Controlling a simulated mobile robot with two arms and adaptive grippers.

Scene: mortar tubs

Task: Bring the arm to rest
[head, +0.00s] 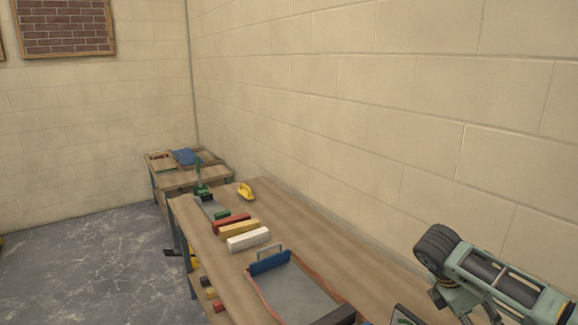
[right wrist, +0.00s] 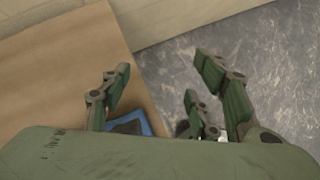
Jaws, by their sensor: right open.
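My right arm (head: 495,280) comes in at the lower right of the head view, beside the wall and above the near end of the bench. Its fingers cannot be made out there. In the right wrist view my right gripper (right wrist: 165,80) is open, its green fingers wide apart with nothing between them. Below it are a brown wooden surface (right wrist: 55,70) and grey floor (right wrist: 270,50). A blue object (right wrist: 137,122) is partly hidden behind the gripper body. My left gripper is not in view.
The long wooden bench (head: 305,228) holds a tray (head: 312,292) with a blue-and-grey handled tool (head: 270,262), white (head: 248,239), yellow (head: 240,228) and red (head: 231,222) blocks, and a yellow tool (head: 246,192). A smaller table (head: 187,178) stands behind.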

